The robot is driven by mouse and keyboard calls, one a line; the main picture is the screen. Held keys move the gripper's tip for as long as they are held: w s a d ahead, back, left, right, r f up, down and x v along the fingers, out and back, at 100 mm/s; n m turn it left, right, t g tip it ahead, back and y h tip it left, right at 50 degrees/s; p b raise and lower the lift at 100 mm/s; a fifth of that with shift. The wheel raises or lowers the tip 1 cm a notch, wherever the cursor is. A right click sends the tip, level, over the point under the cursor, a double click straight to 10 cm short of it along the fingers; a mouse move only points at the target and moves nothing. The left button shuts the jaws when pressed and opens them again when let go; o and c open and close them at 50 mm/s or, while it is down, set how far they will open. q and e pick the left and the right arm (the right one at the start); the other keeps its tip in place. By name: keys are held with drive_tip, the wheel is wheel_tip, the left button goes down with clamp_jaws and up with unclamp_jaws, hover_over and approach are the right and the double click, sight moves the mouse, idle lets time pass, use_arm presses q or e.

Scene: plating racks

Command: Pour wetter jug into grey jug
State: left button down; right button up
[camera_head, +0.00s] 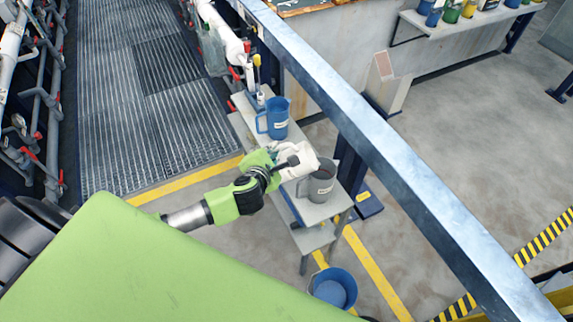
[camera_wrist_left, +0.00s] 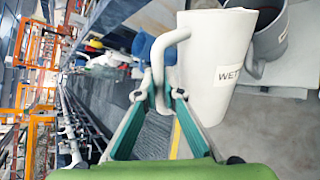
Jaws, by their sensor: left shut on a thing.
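The wetter jug is white with a "WET" label; it shows large in the left wrist view (camera_wrist_left: 216,70) and small in the head view (camera_head: 300,160). My left gripper (camera_head: 275,160) is shut on its handle (camera_wrist_left: 160,65), with the fingers (camera_wrist_left: 162,98) at the handle's lower part. In the head view the white jug is tilted to the right, beside and above the grey jug (camera_head: 318,182). The grey jug stands upright on the small table, dark inside; part of it shows behind the white jug in the wrist view (camera_wrist_left: 270,30). My right gripper is not in view.
A blue jug (camera_head: 277,118) stands farther back on the grey table (camera_head: 243,128). A blue bucket (camera_head: 333,288) is on the floor in front. A long steel beam (camera_head: 370,125) runs diagonally just right of the table. Open floor lies beyond it.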

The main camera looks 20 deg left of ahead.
sight(281, 146)
use_arm(q)
drive_tip(key=shift+w+d+r, duration=0.15)
drive_tip(key=shift+d+r, duration=0.1)
drive_tip(key=shift+r, duration=0.2)
idle(1.0)
drive_tip(key=shift+w+d+r+m+g+y, duration=0.2)
drive_tip(key=shift+d+r+m+g+y, duration=0.15)
drive_tip(key=shift+r, duration=0.1)
drive_tip(key=shift+w+d+r+m+g+y, duration=0.25)
drive_tip(key=shift+d+r+m, duration=0.1)
drive_tip(key=shift+r, duration=0.1)
drive_tip(key=shift+s, duration=0.1)
idle(0.6)
drive_tip(key=shift+w+d+r+m+g+y, duration=0.15)
drive_tip(key=shift+w+d+r+m+y, duration=0.1)
drive_tip(key=shift+d+r, duration=0.2)
drive_tip(key=shift+w+d+r+m+g+y, duration=0.15)
drive_tip(key=shift+w+d+r+m+y, duration=0.1)
drive_tip(key=shift+d+r, duration=0.15)
drive_tip(key=shift+a, duration=0.1)
idle(1.0)
